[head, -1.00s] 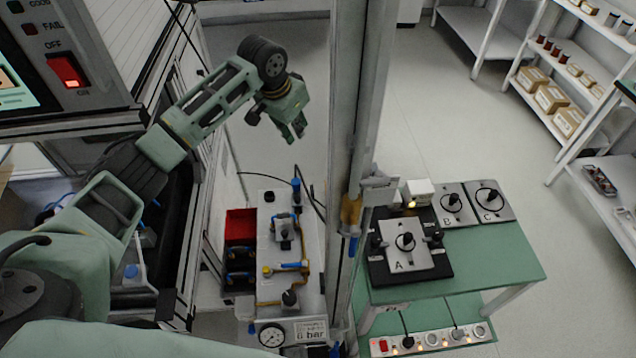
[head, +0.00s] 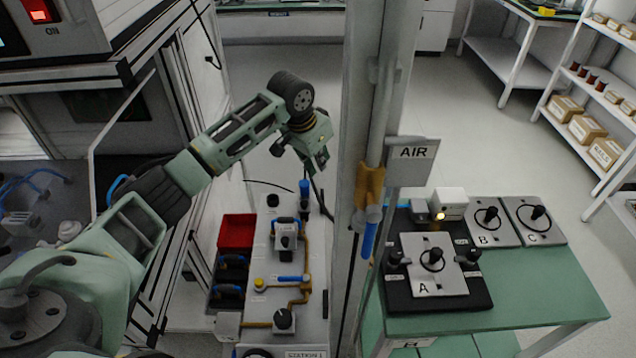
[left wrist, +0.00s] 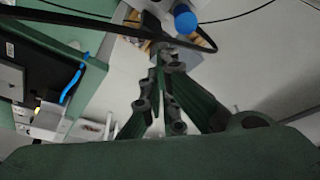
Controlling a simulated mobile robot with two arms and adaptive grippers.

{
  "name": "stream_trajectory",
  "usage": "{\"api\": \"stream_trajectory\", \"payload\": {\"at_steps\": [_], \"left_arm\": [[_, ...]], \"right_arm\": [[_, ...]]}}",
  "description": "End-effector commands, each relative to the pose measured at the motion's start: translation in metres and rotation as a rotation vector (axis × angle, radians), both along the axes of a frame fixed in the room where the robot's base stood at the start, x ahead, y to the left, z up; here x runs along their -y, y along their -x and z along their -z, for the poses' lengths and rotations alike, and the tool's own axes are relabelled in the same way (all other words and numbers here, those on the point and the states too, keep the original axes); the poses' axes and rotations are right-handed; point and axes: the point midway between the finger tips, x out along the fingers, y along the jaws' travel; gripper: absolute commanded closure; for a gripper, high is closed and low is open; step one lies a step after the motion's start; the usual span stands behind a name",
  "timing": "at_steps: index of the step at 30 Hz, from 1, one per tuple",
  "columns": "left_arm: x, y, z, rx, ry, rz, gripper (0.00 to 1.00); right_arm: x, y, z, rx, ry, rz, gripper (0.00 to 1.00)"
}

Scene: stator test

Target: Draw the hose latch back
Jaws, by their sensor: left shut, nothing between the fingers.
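My left gripper (head: 318,168) is shut and empty, pointing down over the right side of the grey station panel (head: 262,305). An upright blue-topped fitting (head: 304,188) stands at the panel's back right, just below and left of the gripper; a black hose runs beside it. In the left wrist view the closed fingers (left wrist: 163,62) point at a grey block with a blue cap (left wrist: 185,20) and a dark hose looped around it. I cannot tell whether they touch, nor which part is the latch. My right gripper is not in view.
A post (head: 370,90) with a brass, blue-ended air fitting (head: 369,205) and an AIR sign (head: 413,153) stands close right of the gripper. A red bin (head: 236,232) is left of the panel. A green table (head: 540,285) with fixtures stands right.

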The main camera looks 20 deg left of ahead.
Motion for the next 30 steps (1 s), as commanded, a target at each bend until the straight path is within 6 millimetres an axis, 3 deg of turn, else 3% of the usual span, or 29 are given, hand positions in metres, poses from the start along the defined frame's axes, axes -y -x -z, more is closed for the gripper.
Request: {"api": "stream_trajectory", "payload": {"at_steps": [16, 24, 30], "left_arm": [[0.011, -0.029, 0.089, -0.004, -0.001, 0.000, 1.00], [0.000, -0.001, 0.086, -0.002, -0.003, 0.000, 1.00], [-0.003, 0.009, 0.087, -0.002, -0.001, 0.001, 1.00]], "right_arm": [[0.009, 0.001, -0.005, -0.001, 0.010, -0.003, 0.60], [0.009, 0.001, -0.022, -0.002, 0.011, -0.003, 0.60], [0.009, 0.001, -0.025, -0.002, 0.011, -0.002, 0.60]]}}
